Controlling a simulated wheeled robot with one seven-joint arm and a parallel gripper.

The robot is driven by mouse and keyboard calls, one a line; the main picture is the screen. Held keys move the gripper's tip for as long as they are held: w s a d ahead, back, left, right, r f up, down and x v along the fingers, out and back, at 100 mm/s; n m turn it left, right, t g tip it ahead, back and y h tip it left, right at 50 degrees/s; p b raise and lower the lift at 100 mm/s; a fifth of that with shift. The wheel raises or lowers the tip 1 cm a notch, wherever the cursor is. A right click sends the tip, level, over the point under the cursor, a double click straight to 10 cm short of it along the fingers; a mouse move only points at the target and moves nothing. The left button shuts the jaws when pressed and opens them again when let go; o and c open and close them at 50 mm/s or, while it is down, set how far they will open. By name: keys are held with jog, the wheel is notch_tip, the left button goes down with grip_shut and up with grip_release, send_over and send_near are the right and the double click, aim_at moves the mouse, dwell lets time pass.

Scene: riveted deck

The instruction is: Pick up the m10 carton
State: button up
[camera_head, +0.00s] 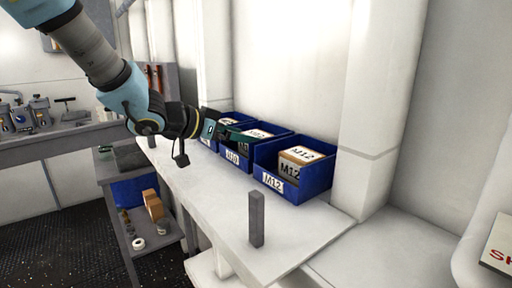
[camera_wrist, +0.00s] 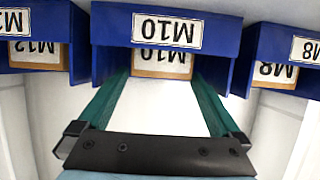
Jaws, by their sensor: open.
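The M10 carton (camera_head: 258,134) sits in the middle blue bin, which is labelled M10 (camera_head: 232,157). In the wrist view the carton's upside-down M10 label (camera_wrist: 162,62) shows beside the bin's front plate (camera_wrist: 166,30). My gripper (camera_head: 222,131) is at this bin, with its green fingers apart. In the wrist view the fingertips (camera_wrist: 161,78) reach to either side of the carton, with white space between the fingers. I cannot tell whether they touch it. In the head view my gripper covers part of the carton.
A blue M12 bin (camera_head: 318,180) with an M12 carton (camera_head: 298,158) stands to the right. A blue bin with an M8 carton (camera_wrist: 276,69) stands on the other side. A grey post (camera_head: 256,219) rises from the white shelf (camera_head: 208,196). A white pillar (camera_head: 365,130) stands behind.

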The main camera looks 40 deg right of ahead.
jog(key=x, duration=0.5)
jog(key=shift+w+f, duration=0.1)
jog(key=shift+f, duration=0.05)
jog(key=shift+a, duration=0.1)
jog(key=shift+c, duration=0.3)
jog(key=c, duration=1.3)
jog(key=shift+o, duration=0.2)
